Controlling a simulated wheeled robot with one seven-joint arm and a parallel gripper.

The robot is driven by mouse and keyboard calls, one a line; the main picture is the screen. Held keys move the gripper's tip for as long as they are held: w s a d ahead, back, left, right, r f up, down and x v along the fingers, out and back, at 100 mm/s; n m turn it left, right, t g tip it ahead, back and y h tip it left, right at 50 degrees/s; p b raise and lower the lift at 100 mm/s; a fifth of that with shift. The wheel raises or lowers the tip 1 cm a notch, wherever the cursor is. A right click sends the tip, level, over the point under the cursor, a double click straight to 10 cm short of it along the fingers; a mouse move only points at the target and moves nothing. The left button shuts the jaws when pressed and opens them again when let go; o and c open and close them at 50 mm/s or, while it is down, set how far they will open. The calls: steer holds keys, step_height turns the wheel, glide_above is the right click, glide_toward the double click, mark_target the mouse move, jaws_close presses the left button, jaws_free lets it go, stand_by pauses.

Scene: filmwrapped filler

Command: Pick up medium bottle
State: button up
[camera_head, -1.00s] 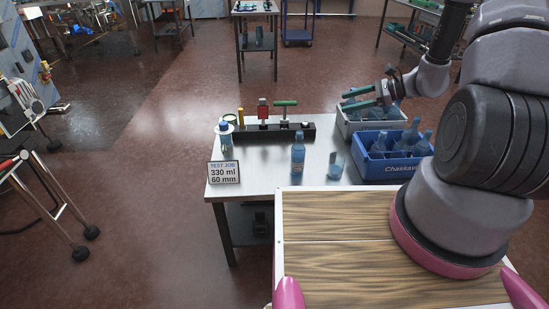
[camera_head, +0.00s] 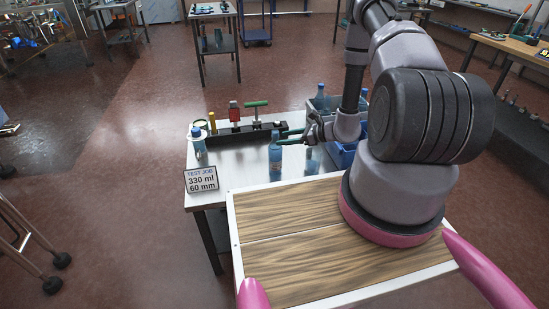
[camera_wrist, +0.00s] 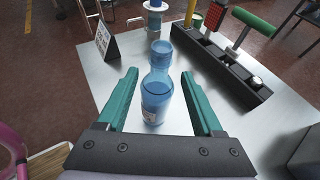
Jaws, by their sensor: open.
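A blue translucent bottle (camera_head: 275,160) stands upright on the metal table, right of the sign (camera_head: 202,180) reading "TEST JOB 330 ml 60 mm". My gripper (camera_head: 292,136) has green fingers and reaches in from the right at the bottle's upper part. In the wrist view the bottle (camera_wrist: 156,98) stands between the two open fingers of my gripper (camera_wrist: 159,74), with a gap visible on each side. Its pale label is partly seen. I cannot tell how deep between the fingers it stands.
A black fixture bar (camera_head: 238,137) with red and green-handled parts runs behind the bottle. A blue item with a white collar (camera_head: 199,143) stands at the left. A smaller blue container (camera_head: 312,161) stands to the right. A blue crate (camera_head: 343,156) is partly hidden by my arm.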

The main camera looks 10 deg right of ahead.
mark_target(275, 140)
steer(key=x, duration=0.5)
steer(key=shift+f, duration=0.15)
steer(key=shift+s, duration=0.1)
jaws_close()
steer(key=shift+s+d+f, duration=0.1)
stand_by(1.0)
